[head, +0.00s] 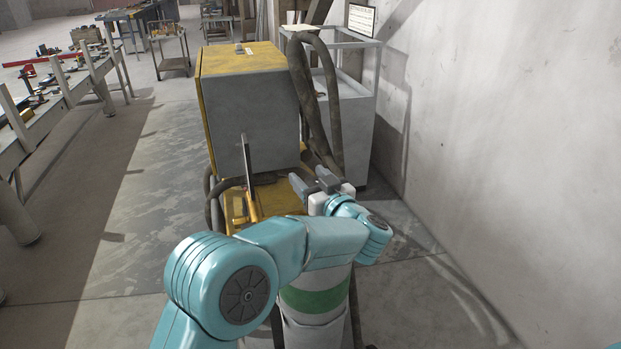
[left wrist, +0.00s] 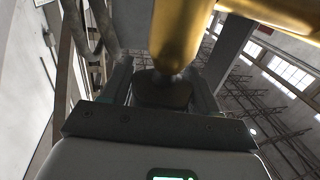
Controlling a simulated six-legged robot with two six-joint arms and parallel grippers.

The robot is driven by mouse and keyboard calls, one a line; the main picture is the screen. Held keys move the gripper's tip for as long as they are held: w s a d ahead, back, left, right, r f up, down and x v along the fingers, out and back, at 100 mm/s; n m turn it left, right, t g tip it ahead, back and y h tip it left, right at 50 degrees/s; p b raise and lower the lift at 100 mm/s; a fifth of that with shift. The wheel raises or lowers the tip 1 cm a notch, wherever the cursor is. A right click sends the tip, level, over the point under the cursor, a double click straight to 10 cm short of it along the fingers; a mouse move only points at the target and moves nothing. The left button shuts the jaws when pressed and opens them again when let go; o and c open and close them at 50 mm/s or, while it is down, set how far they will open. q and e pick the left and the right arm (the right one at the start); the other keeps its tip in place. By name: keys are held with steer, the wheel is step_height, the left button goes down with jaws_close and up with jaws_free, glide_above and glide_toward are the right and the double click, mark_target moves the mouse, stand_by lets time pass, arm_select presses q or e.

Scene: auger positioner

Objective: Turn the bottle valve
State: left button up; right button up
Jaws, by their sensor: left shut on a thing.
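The gas bottle (head: 315,302) is pale with a green band and stands upright in front of the yellow and grey machine. My left arm covers its top in the head view, so the valve is hidden there. My left gripper (head: 314,182) reaches forward above the bottle. In the left wrist view, the dark valve knob (left wrist: 163,91) sits between the two fingers of this gripper (left wrist: 160,88), which is shut on it. A brass-coloured valve body (left wrist: 179,38) rises from the knob in that picture. My right gripper is not in view.
The yellow and grey machine (head: 250,105) stands just ahead, with an upright metal lever (head: 246,158). A thick hose (head: 304,85) hangs beside a grey frame cabinet (head: 350,115). A bare wall (head: 520,140) is at the right. Floor (head: 110,230) is clear at left, beside a long bench (head: 45,110).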

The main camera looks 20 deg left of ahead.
arm_select(q)
steer(key=o, duration=0.9)
steer(key=shift+o, duration=0.2)
steer(key=b+v, duration=0.2)
steer(key=v, duration=1.4)
steer(key=shift+d+b, duration=0.15)
steer(key=shift+b, duration=0.25)
steer(key=shift+s, duration=0.1)
